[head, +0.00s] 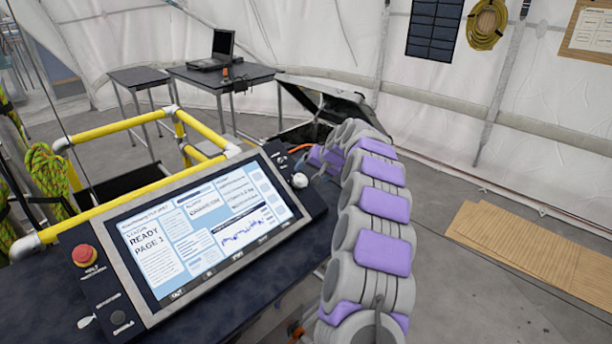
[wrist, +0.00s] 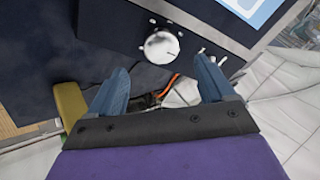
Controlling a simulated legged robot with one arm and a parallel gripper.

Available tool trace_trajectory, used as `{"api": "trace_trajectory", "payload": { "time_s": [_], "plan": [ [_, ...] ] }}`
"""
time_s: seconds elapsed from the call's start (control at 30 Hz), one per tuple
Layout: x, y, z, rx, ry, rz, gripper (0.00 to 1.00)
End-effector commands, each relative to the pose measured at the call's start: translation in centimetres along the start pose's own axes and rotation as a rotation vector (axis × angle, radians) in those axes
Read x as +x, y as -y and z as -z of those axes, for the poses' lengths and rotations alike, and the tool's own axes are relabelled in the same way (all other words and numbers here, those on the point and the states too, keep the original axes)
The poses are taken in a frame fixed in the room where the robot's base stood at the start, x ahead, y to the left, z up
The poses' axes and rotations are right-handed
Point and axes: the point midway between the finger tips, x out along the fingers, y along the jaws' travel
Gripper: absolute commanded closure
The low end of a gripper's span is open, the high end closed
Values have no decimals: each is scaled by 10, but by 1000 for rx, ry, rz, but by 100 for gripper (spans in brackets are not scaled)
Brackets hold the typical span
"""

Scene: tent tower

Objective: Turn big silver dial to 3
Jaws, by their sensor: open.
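The big silver dial (wrist: 161,46) is a round silver knob on the dark console panel, seen at the top middle of the wrist view. A dark pointer line on its face points to the right; the numbers around it are too small to read. The dial also shows in the head view (head: 300,180) at the right end of the console. My gripper (wrist: 161,85) is open, with its two blue fingers apart and empty. The dial lies just beyond the fingertips, roughly between them in the picture; contact is not visible. In the head view my arm hides the gripper's tips.
The console's screen (head: 205,232) reads READY PAGE 1. A red button (head: 85,255) is at the panel's left. Small switches (wrist: 212,55) sit right of the dial. Yellow railings (head: 110,128) stand behind the console. An open black case (head: 330,100) and tables (head: 215,80) are farther back.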

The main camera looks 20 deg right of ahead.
Motion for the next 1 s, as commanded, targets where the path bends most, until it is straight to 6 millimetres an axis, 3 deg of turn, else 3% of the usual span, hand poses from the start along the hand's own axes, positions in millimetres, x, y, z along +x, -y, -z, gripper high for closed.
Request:
{"api": "trace_trajectory", "payload": {
  "time_s": [0.3, 0.5, 1.0],
  "plan": [
    [-63, 0, 1, 2, -1, 0, 18],
    [-90, 0, 1, 1, 0, 0, 18],
    [-98, -1, 0, 1, 2, -2, 18]
  ]
}}
